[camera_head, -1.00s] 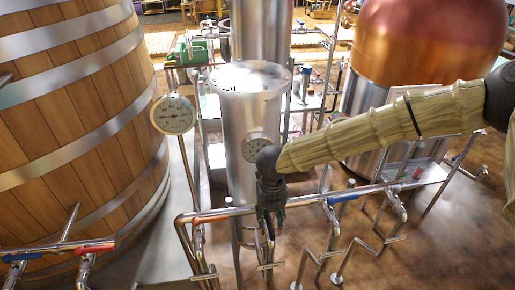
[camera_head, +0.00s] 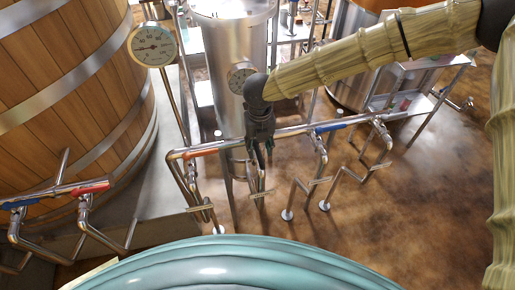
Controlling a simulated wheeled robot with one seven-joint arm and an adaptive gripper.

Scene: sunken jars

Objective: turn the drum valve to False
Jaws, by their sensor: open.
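Several pipe valves with coloured lever handles are in view. A red handle (camera_head: 203,148) and a blue handle (camera_head: 330,128) sit on the horizontal steel pipe (camera_head: 285,132) in front of a steel cylinder (camera_head: 232,65). Another red handle (camera_head: 91,187) and blue handle (camera_head: 19,204) are on pipes at the lower left, by the wooden vat. I cannot tell which is the drum valve. My gripper (camera_head: 260,159) points down, open, at the horizontal pipe between its red and blue handles. Its fingers look empty; whether they touch the pipe is unclear.
The wooden vat (camera_head: 62,75) fills the left. Dial gauges stand beside it (camera_head: 153,45) and on the cylinder (camera_head: 240,76). Bent pipes (camera_head: 305,190) rise from the floor below the horizontal pipe. The brown floor (camera_head: 400,215) at lower right is clear.

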